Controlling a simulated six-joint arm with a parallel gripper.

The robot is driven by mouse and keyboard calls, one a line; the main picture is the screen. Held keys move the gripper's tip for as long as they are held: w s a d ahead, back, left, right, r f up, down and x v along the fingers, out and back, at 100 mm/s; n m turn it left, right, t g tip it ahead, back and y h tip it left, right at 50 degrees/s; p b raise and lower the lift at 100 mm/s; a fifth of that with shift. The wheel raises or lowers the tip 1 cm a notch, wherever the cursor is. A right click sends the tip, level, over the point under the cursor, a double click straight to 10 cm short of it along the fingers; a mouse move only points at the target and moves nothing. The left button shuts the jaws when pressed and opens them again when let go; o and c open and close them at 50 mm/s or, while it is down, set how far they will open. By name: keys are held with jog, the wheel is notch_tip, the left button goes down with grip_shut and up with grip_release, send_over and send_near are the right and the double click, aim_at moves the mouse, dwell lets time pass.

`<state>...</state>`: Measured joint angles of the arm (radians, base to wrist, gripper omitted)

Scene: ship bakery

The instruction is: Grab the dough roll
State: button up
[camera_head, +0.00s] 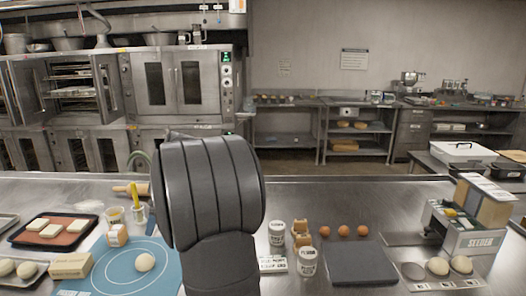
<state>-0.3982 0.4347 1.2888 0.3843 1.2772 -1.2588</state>
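A round pale dough piece (145,262) lies on the blue mat (112,281) with white rings, at the lower left. More round dough pieces (27,269) sit on a metal tray at the left edge. Others (437,266) lie at the right, in front of a box marked "SEEDER" (472,240). I cannot tell which one is the dough roll. My dark grey arm fills the middle of the view, right of the mat. My gripper is not visible, so its state and any contact do not show.
A pale block (70,266), small tubs (115,215) and a rolling pin (130,189) surround the mat. A tray with pale slabs (40,243) is at left. White jars (307,262), eggs (343,231) and a dark slab (360,264) stand right of my arm.

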aim_at(145, 257)
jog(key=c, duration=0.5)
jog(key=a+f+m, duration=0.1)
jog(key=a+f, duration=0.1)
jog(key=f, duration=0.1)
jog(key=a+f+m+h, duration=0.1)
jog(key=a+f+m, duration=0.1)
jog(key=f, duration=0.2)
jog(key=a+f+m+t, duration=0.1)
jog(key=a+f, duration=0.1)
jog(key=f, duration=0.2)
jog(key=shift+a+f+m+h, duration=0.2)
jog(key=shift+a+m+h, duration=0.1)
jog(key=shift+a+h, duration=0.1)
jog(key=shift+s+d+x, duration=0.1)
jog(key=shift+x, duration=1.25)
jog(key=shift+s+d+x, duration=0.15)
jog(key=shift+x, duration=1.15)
